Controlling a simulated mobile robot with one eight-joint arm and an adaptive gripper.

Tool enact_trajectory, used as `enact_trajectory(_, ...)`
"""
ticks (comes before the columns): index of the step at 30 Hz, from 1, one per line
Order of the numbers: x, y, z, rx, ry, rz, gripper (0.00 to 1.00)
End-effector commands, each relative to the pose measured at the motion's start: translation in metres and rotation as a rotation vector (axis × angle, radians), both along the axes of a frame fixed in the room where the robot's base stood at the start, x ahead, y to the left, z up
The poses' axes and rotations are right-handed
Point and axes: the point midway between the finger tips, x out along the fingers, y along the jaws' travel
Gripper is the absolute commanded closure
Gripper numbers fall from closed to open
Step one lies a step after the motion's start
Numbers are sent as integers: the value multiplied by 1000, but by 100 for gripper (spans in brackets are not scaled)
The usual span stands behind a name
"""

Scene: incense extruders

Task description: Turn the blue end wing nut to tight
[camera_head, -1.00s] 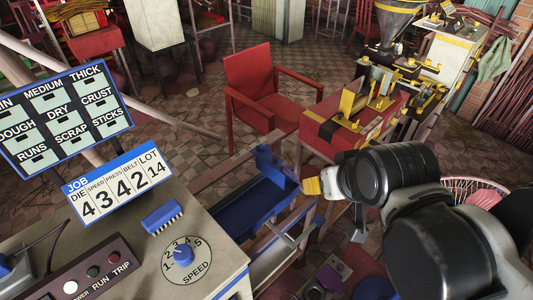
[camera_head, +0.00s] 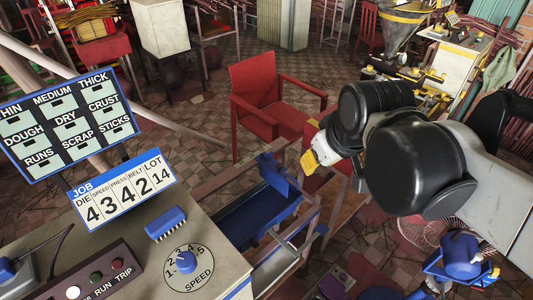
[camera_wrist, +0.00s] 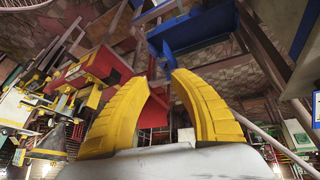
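I cannot pick out the blue end wing nut for sure in either view. A blue machine (camera_head: 460,256) with small yellow parts stands at the lower right of the head view, partly cut off from sight by my arm. My gripper (camera_head: 311,162) is in mid-air near the middle of the head view, to the left of and apart from that machine. In the wrist view my gripper (camera_wrist: 161,77) has its two curved yellow fingers apart with nothing between them. A blue trough (camera_head: 247,216) on a frame lies below and left of the gripper.
A control desk (camera_head: 128,228) with a speed dial (camera_head: 186,262) and a blue brush (camera_head: 165,223) fills the lower left. A job board (camera_head: 122,190) stands on it. A red chair (camera_head: 257,85) stands behind. A machine with a metal hopper (camera_head: 404,20) is at the back right.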

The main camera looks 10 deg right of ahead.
Motion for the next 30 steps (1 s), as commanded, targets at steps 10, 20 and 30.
enact_trajectory(10,141,25,3,-216,205,529,72)
enact_trajectory(20,254,56,-73,-328,365,1057,72)
enact_trajectory(30,289,70,-130,-350,422,1309,72)
